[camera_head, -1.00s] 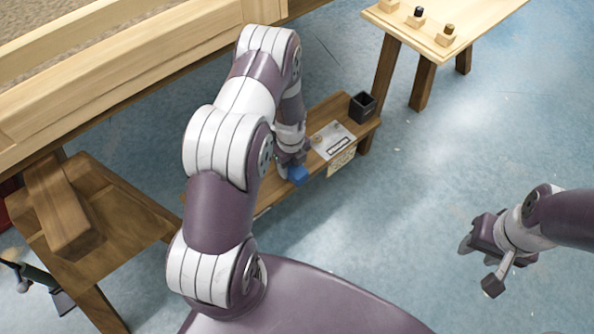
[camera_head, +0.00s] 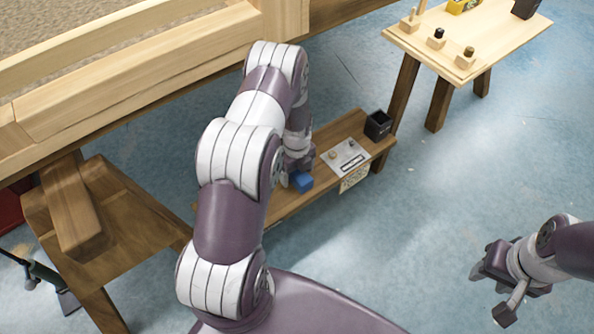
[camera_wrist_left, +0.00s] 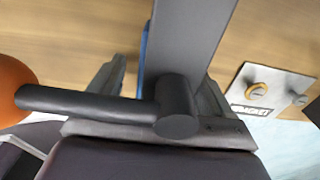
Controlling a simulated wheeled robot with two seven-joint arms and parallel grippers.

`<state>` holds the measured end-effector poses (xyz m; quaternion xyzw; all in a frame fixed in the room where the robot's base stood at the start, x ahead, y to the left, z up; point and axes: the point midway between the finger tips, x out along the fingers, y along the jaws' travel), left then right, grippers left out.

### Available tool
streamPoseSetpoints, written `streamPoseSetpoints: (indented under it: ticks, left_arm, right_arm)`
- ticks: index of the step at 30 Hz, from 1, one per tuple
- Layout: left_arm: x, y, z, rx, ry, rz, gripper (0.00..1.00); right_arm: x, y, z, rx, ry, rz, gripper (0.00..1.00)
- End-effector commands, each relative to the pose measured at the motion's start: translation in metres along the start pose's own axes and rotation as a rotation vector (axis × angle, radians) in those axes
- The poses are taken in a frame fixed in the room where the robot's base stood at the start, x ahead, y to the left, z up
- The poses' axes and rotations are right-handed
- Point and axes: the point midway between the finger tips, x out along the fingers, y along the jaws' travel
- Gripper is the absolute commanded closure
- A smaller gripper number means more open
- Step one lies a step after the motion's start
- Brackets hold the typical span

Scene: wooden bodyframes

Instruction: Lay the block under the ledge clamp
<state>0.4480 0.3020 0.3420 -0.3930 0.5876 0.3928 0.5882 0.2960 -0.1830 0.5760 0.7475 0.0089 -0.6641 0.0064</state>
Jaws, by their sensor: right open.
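A blue block (camera_head: 303,182) shows at the low wooden ledge (camera_head: 325,190), just below my left gripper (camera_head: 292,178). In the left wrist view a thin strip of the blue block (camera_wrist_left: 143,45) shows between the fingers, mostly behind a dark grey bar. That bar, which looks like the ledge clamp (camera_wrist_left: 190,45), has a round pivot and a rod ending in an orange knob (camera_wrist_left: 10,92). The fingers stand apart on either side of the bar; their grip on the block is hidden. My right gripper (camera_head: 477,272) is open and empty over the floor.
A metal plate (camera_head: 346,156) with knobs and a black cup (camera_head: 378,124) are on the ledge's right part. A wooden stool (camera_head: 125,235) carrying a beam (camera_head: 72,212) stands left. A side table (camera_head: 460,50) holds small pegs. Floor at right is clear.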

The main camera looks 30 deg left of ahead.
Motion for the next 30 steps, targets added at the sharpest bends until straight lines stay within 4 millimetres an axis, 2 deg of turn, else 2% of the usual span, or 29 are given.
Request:
streamPoseSetpoints:
  ticks: [8, 11, 18, 21, 28, 30]
  left_arm:
    - [-0.003, 0.0, 0.0, 0.0, 0.0, 0.0, 0.18]
    - [-0.021, 0.0, 0.0, 0.0, -0.001, -0.001, 0.18]
    - [-0.088, 0.0, 0.0, 0.0, -0.001, -0.002, 0.18]
    - [-0.108, 0.0, 0.0, 0.0, 0.0, 0.0, 0.18]
    - [-0.134, 0.0, 0.0, 0.0, -0.001, -0.001, 0.18]
    - [-0.147, -0.001, 0.001, 0.0, -0.002, -0.002, 0.18]
  right_arm:
    - [-0.002, 0.0, 0.0, 0.0, 0.0, 0.0, 0.57]
    - [-0.012, 0.0, -0.002, 0.0, 0.0, 0.0, 0.57]
    - [-0.046, 0.0, -0.005, 0.0, 0.0, 0.0, 0.57]
    - [-0.054, 0.0, -0.006, 0.0, 0.0, 0.0, 0.57]
    - [-0.063, 0.0, -0.007, 0.0, 0.0, 0.0, 0.57]
    - [-0.069, 0.0, -0.008, 0.0, 0.0, 0.0, 0.57]
